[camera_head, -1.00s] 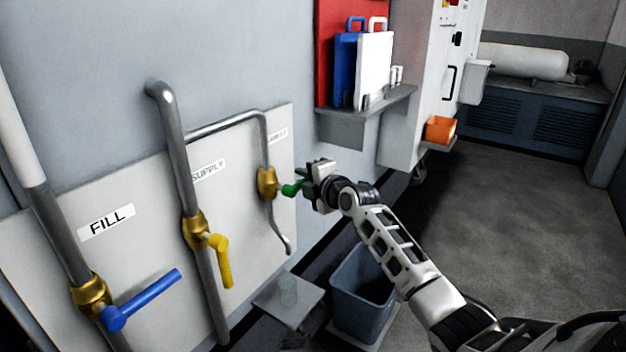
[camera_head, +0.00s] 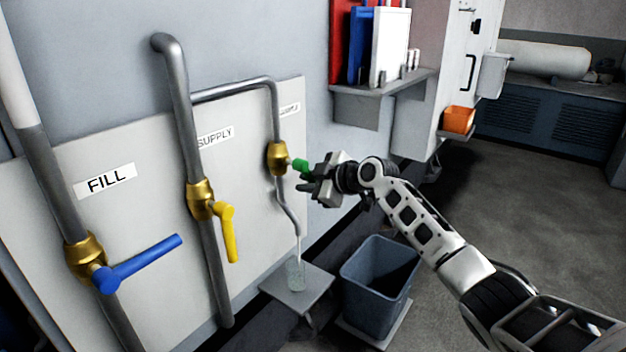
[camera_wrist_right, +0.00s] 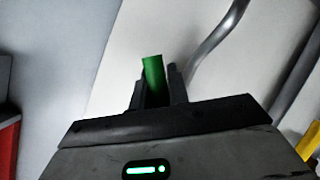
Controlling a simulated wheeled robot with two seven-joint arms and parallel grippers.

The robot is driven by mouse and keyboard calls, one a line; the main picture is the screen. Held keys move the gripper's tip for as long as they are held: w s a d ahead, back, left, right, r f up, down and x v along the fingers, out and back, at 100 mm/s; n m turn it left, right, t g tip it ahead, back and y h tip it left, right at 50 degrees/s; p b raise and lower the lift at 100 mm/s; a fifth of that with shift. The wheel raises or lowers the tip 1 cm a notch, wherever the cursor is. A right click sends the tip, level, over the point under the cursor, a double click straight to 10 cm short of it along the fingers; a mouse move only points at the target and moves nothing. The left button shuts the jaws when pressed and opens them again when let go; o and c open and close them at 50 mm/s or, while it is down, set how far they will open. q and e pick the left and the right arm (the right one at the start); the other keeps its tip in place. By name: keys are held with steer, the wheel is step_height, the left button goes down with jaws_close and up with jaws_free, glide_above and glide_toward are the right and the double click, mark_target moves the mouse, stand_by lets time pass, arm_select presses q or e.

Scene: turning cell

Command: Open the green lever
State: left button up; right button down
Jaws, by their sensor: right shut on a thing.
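The green lever (camera_head: 301,165) sits on a brass valve (camera_head: 278,158) at the right end of the white wall panel. My right gripper (camera_head: 309,178) is shut on the green lever, which points out from the valve to the right. In the right wrist view the green lever (camera_wrist_right: 153,80) stands between the two fingers (camera_wrist_right: 157,88). Below the valve, a thin pale stream (camera_head: 299,248) runs from the bent spout (camera_head: 291,217) down to a clear glass (camera_head: 295,274) on a small grey shelf (camera_head: 306,293). My left gripper is not in view.
A yellow lever (camera_head: 231,236) under the SUPPLY label and a blue lever (camera_head: 145,262) under the FILL label are to the left. A blue-grey bin (camera_head: 376,290) stands below my right arm. A wall shelf (camera_head: 385,92) holds boards above it. Open floor lies at the right.

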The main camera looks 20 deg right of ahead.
steer(key=shift+s+a+f+m+g+y+b, duration=0.25)
steer(key=shift+s+a+m+y+b, duration=0.1)
steer(key=shift+a+m+y, duration=0.25)
steer(key=shift+s+a+f+m+g+y+b, duration=0.2)
steer(key=shift+s+a+m+g+y, duration=0.15)
steer(key=shift+a+m, duration=0.35)
steer(key=shift+s+a+f+m+g+y+b, duration=0.2)
steer(key=shift+s+a+f+m+y+b, duration=0.15)
steer(key=shift+a+m+y, duration=0.35)
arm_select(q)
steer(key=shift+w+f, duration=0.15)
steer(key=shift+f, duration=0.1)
arm_select(e)
steer(key=shift+s+r+m, duration=0.15)
steer(key=shift+m, duration=0.15)
steer(key=c, duration=1.3)
jaws_free()
steer(key=shift+c, duration=0.2)
arm_select(q)
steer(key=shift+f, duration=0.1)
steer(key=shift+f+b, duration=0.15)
steer(key=shift+b, duration=0.2)
arm_select(e)
steer(key=v, duration=1.6)
